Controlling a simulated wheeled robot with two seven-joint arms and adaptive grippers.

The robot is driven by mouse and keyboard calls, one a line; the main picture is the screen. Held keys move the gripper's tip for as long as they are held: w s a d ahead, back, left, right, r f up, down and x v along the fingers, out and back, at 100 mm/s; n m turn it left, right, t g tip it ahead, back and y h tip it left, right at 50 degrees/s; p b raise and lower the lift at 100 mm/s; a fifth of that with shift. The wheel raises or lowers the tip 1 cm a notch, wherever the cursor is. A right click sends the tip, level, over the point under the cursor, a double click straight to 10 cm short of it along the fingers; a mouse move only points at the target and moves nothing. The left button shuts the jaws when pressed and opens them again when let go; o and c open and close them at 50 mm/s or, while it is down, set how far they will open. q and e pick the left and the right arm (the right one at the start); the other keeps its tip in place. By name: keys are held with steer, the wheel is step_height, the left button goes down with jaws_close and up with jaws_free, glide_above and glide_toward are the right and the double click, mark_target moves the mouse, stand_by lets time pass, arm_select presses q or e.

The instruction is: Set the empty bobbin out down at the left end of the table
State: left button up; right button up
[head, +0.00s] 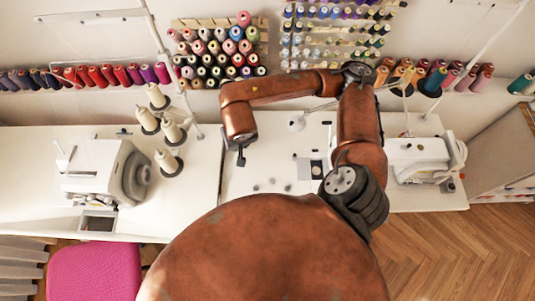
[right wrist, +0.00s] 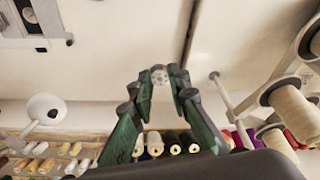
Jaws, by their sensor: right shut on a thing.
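My right gripper (head: 241,157) hangs over the white table (head: 300,215), just right of the seam between the two tabletops. In the right wrist view its green fingers (right wrist: 165,82) are shut on a small silvery bobbin (right wrist: 159,75) with holes in its face. The bobbin shows between the fingertips, with the white tabletop behind it. In the head view the bobbin is too small to make out at the gripper. My left gripper is in neither view.
Several small round grey pieces (head: 270,182) lie on the table below the gripper. Thread cones (head: 172,133) stand to its left, with an overlock machine (head: 105,172) farther left. A sewing machine (head: 418,158) stands at right. A pink chair (head: 95,272) is in front.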

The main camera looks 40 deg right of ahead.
steer(key=s+d+f+m+g+h, duration=0.3)
steer(key=s+d+f+m, duration=0.55)
steer(key=m, duration=0.95)
steer(key=m+g+y, duration=0.3)
steer(key=m, duration=0.5)
glide_above(270, 153)
steer(key=f, duration=1)
steer(key=shift+a+f, duration=0.15)
steer(key=shift+a, duration=0.15)
steer(key=shift+w+f, duration=0.55)
steer(key=shift+f, duration=0.1)
steer(key=shift+d+f, duration=0.1)
steer(key=shift+f, duration=1.35)
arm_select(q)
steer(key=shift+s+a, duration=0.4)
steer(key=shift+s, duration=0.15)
